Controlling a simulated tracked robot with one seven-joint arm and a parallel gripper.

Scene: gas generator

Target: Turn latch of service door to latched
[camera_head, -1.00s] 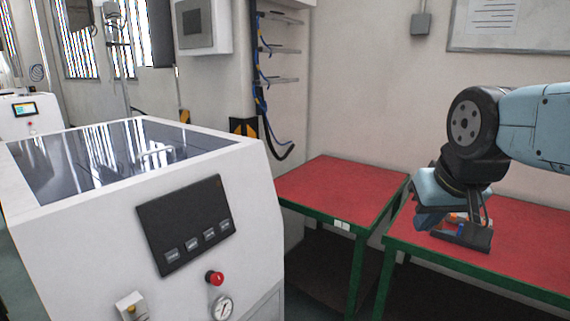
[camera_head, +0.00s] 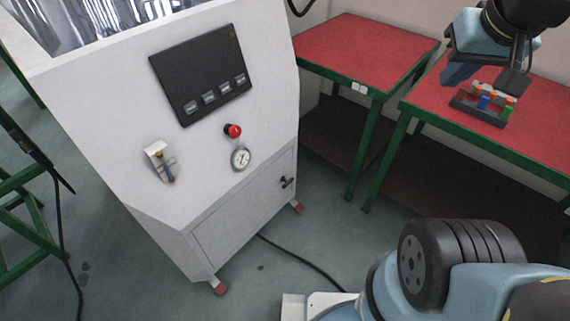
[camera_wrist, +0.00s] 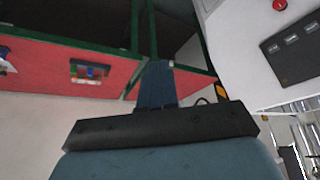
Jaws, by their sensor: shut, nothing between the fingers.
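The service door (camera_head: 242,225) is the grey panel low on the front of the white generator cabinet (camera_head: 110,140). Its latch (camera_head: 287,182) is a small dark handle near the door's right edge. The door looks closed; the latch is too small to tell its exact turn. My gripper (camera_head: 453,77) is up at the right, over the red tables, well away from the latch. In the wrist view my gripper (camera_wrist: 156,84) shows shut and empty, its blue fingers together. The latch does not show in the wrist view.
Red tables (camera_head: 365,50) with green frames stand right of the cabinet. A tray of small coloured parts (camera_head: 480,106) lies on one. A cable (camera_head: 300,262) runs over the floor by the cabinet. Open floor (camera_head: 335,205) lies before the latch.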

